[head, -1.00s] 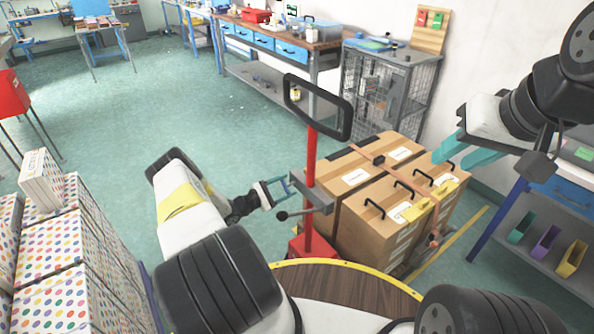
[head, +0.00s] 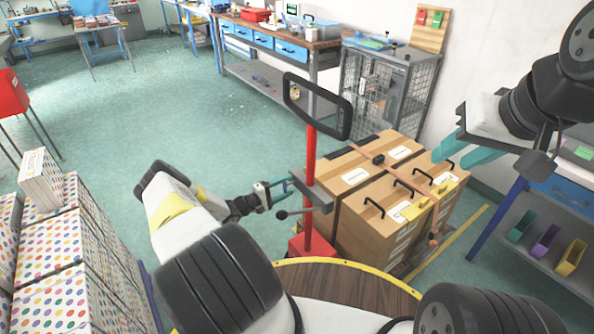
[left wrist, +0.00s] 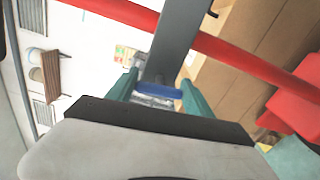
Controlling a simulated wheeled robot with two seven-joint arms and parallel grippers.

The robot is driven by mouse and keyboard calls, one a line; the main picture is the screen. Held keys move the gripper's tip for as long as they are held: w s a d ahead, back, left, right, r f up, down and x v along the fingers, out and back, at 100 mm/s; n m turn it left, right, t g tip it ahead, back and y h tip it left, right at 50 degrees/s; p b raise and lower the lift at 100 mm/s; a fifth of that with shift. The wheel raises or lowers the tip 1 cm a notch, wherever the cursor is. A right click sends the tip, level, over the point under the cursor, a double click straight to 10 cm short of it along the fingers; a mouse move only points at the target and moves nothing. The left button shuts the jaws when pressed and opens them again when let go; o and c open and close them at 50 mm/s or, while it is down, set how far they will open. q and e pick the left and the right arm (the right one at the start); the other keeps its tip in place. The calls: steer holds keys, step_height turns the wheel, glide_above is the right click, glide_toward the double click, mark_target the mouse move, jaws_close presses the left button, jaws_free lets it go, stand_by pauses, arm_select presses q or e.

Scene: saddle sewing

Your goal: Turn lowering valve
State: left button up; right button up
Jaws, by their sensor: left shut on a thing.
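The red lift mast (head: 310,165) stands upright with a black loop handle (head: 345,118) on top. A grey bracket (head: 318,196) sits on the mast, with a lever ending in a dark ball knob (head: 282,215). My left gripper (head: 284,188) is at the bracket's left side, shut on a small blue valve part. In the left wrist view this blue part (left wrist: 158,90) lies between the teal fingertips, beside the grey bar; the fingers partly hide it. My right gripper (head: 466,148) hangs at upper right, its teal fingers apart and empty.
Strapped cardboard boxes (head: 375,210) stand just right of the mast. Stacked dotted boxes (head: 65,250) fill the lower left. A wire cage cabinet (head: 385,90) and workbench (head: 275,45) stand behind. Green floor (head: 150,110) at left is open.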

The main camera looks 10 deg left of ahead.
arm_select(q)
steer(key=shift+f+m, duration=0.1)
steer(key=shift+m, duration=0.3)
steer(key=o, duration=1.4)
steer(key=shift+c, duration=0.2)
steer(key=v, duration=0.8)
